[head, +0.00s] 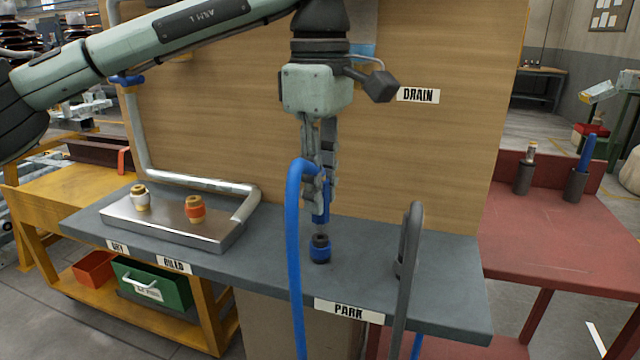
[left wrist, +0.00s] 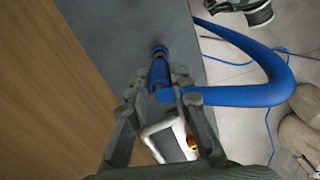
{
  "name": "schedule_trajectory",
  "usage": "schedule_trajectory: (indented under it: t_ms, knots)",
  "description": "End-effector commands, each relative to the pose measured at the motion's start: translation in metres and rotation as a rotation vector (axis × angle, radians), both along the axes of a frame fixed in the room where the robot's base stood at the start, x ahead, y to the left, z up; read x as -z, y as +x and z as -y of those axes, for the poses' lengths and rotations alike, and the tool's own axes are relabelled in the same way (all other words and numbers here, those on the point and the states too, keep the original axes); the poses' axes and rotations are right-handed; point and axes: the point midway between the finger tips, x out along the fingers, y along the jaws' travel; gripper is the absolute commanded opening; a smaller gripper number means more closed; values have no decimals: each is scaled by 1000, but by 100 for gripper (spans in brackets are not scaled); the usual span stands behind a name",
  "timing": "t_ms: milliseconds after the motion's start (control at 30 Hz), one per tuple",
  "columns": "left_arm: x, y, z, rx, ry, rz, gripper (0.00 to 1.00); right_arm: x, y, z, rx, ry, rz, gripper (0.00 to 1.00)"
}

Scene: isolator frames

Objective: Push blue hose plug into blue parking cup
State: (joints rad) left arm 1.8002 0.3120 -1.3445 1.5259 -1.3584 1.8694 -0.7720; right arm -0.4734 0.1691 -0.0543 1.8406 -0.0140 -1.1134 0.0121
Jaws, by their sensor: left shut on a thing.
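My left gripper (head: 317,192) points down above the grey bench and is shut on the blue hose plug (head: 323,216). The blue parking cup (head: 320,254), dark at its top with a blue band, stands upright on the bench directly below the plug. In the left wrist view, the plug (left wrist: 159,72) sits between the fingers, in line with the cup (left wrist: 159,52). The blue hose (head: 294,260) loops from the plug and hangs over the front edge. My right gripper is not in view.
A grey hose (head: 411,240) stands in a holder to the right. A PARK label (head: 349,311) is on the bench front. A metal tray (head: 165,222) with white and orange fittings lies left. A wooden panel (head: 440,150) with a DRAIN label rises behind.

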Motion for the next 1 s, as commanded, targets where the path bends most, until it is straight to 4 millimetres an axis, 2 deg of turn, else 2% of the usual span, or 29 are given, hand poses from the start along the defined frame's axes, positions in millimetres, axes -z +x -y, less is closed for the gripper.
schedule_trajectory:
  t_ms: [267, 1000]
  knots:
    - [1, 0, 0, 0, 0, 0, 0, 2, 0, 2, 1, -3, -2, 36]
    - [20, 0, 0, 0, 0, 0, 0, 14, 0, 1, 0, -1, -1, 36]
